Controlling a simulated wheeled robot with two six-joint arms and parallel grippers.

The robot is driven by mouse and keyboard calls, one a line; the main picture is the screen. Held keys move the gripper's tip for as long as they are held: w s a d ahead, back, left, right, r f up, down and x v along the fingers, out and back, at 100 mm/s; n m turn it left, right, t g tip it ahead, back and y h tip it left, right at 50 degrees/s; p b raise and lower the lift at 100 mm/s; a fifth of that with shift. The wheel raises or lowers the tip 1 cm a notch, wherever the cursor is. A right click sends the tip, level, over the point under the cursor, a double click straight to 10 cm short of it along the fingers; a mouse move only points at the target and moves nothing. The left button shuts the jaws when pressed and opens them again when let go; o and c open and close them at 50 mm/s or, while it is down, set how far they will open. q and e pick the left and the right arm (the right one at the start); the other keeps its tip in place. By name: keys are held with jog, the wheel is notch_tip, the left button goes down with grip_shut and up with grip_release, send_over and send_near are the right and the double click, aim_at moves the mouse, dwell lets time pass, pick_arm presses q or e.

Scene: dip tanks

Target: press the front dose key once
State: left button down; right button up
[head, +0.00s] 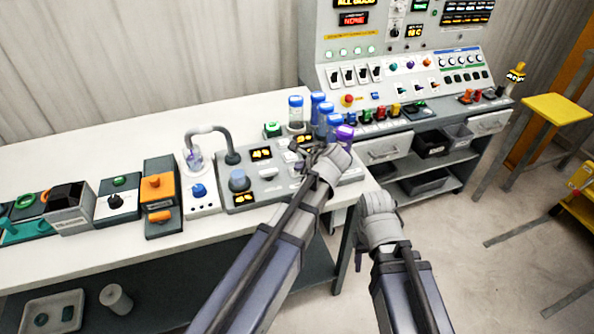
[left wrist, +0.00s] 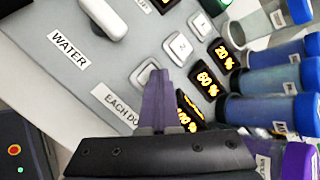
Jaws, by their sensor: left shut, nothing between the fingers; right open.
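My left gripper (head: 310,158) is shut and empty over the dosing panel (head: 228,196). In the left wrist view its purple fingertips (left wrist: 158,82) are together beside a pale key (left wrist: 143,74), which they partly cover. This key is the nearest of a row with white keys marked 2 (left wrist: 180,48) and 1 (left wrist: 201,25). Its own marking is hidden, and I cannot tell whether the fingertips touch it. Lit displays read 20 % (left wrist: 224,55) and 80 % (left wrist: 208,83); a third is partly hidden by the fingers. My right gripper (head: 379,207) is open, off the bench's front right corner.
Blue-capped tubes (left wrist: 270,80) and a purple-capped tube (head: 344,134) stand close beside the displays. A white lever (left wrist: 104,18) sits near the WATER label (left wrist: 68,49). Left on the bench is an orange-and-black device (head: 160,187). A control console (head: 350,75) stands behind.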

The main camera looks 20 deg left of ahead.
dwell(0.4)
pick_arm(q)
jog(key=shift+r+p, duration=0.85)
jog(key=shift+p, duration=0.1)
jog(key=shift+r, duration=0.1)
notch_tip(320, 180, up, 5)
jog(key=p, duration=0.5)
dwell(0.4)
jog(key=s+d+f+n+g+h, duration=0.2)
jog(key=s+d+n, duration=0.4)
jog(key=s, duration=0.5)
jog(key=s+d+f+n+g+h, duration=0.3)
jog(key=s+d+n, duration=0.3)
jog(key=s, duration=0.6)
jog(key=shift+s+f+n+g, duration=0.25)
jog(key=shift+f+n+g, duration=0.6)
jog(key=shift+n, duration=0.15)
